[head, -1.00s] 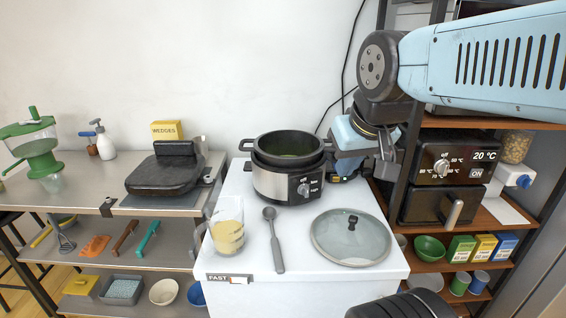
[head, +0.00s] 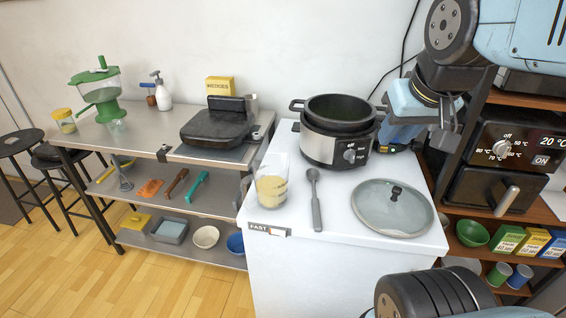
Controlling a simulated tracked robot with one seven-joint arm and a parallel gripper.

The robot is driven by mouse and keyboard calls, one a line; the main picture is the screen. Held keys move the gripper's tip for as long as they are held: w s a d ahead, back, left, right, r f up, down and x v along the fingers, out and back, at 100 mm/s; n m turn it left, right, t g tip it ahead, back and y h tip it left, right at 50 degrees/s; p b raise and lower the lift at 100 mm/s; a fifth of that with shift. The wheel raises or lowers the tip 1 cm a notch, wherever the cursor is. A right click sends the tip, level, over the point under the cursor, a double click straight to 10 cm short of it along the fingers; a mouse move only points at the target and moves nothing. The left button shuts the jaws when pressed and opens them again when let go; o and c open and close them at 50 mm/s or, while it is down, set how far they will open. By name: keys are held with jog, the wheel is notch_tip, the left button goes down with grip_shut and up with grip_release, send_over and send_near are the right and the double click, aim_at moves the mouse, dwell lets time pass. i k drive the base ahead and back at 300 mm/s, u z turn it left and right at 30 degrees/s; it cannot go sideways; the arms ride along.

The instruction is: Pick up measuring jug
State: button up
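The measuring jug (head: 271,188) is a clear vessel with pale yellow contents in its lower part. It stands upright near the left front edge of the white counter (head: 340,252), left of a grey spoon. My gripper (head: 391,143) is at the right, beside the black and steel cooker, well apart from the jug. Its fingers are not clearly seen, and I cannot tell whether it is open or shut.
The cooker (head: 338,130) stands behind the jug to the right. The spoon (head: 315,200) and a glass lid (head: 393,208) lie on the counter. A steel shelf table (head: 140,143) with a black waffle-iron-like appliance (head: 218,128) is left. A rack (head: 510,95) is right. Wooden floor is open at lower left.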

aim_at(270, 176)
jog(key=u, duration=0.4)
jog(key=k, duration=0.95)
jog(key=u, duration=1.8)
jog(key=i, duration=0.15)
jog(key=z, duration=1.05)
